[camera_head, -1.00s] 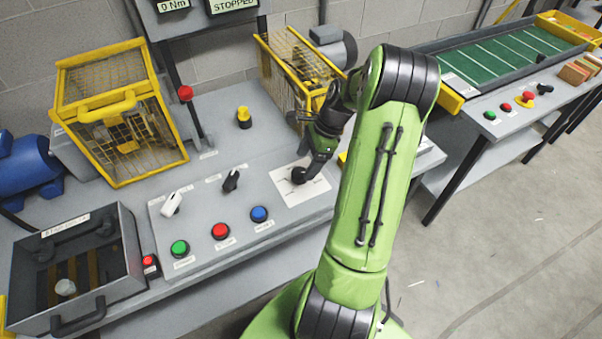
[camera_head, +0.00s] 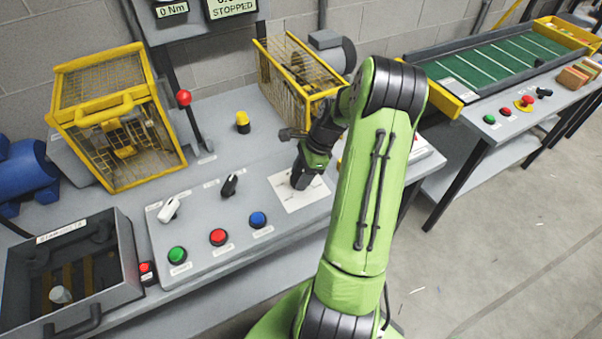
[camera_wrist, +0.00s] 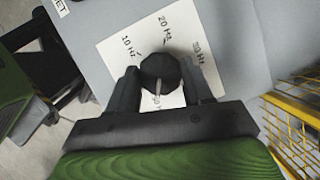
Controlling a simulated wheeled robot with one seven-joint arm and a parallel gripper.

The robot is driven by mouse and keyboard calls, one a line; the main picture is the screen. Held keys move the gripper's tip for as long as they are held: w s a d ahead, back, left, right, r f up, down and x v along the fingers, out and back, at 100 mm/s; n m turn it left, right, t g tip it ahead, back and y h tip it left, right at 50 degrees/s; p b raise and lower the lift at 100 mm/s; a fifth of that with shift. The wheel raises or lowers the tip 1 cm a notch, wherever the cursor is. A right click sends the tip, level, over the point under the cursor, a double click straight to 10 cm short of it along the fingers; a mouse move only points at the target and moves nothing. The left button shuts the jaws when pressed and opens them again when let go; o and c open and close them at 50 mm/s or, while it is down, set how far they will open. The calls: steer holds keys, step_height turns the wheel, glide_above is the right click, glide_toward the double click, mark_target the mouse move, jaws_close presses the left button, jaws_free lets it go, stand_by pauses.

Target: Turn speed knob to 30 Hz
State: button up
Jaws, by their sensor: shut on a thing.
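The dark speed knob (camera_wrist: 158,69) sits on a white scale card (camera_wrist: 120,52) in the wrist view. Labels for 10 Hz, 20 Hz and, at the right, seemingly 30 Hz stand around it. A pale pointer line on the knob points down in the picture, toward a partly hidden label near my gripper. My gripper (camera_wrist: 161,84) has one finger on each side of the knob and is shut on it. In the head view my gripper (camera_head: 301,175) is over the card (camera_head: 287,197) and hides the knob.
Left of the card on the panel are a black switch (camera_head: 229,186), a white switch (camera_head: 169,209) and green, red and blue (camera_head: 258,220) buttons. A yellow cage (camera_head: 290,75) stands behind my gripper. The display (camera_head: 232,8) reads STOPPED.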

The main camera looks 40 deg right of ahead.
steer(key=n+g+p, duration=0.1)
steer(key=n+p, duration=0.2)
steer(key=n, duration=0.1)
steer(key=shift+w+r+y, duration=0.15)
steer(key=shift+y, duration=0.25)
steer(key=n+g+p, duration=0.1)
steer(key=n, duration=0.2)
steer(key=n+g+p, duration=0.1)
steer(key=n+g, duration=0.1)
steer(key=n, duration=0.1)
steer(key=shift+w+n+h, duration=0.2)
steer(key=shift+n+h, duration=0.1)
steer(key=shift+n, duration=0.1)
steer(key=n+g, duration=0.1)
steer(key=n, duration=0.2)
steer(key=n+h, duration=0.1)
steer(key=n, duration=0.2)
steer(key=shift+w+a+g, duration=0.1)
steer(key=shift+w+g, duration=0.05)
steer(key=shift+g, duration=0.25)
steer(key=n+h, duration=0.1)
steer(key=n, duration=0.2)
steer(key=n+h, duration=0.1)
steer(key=n, duration=0.2)
steer(key=shift+a+n+g+h, duration=0.15)
steer(key=shift+n+g+h, duration=0.25)
steer(key=o, duration=1)
steer(key=shift+o, duration=0.2)
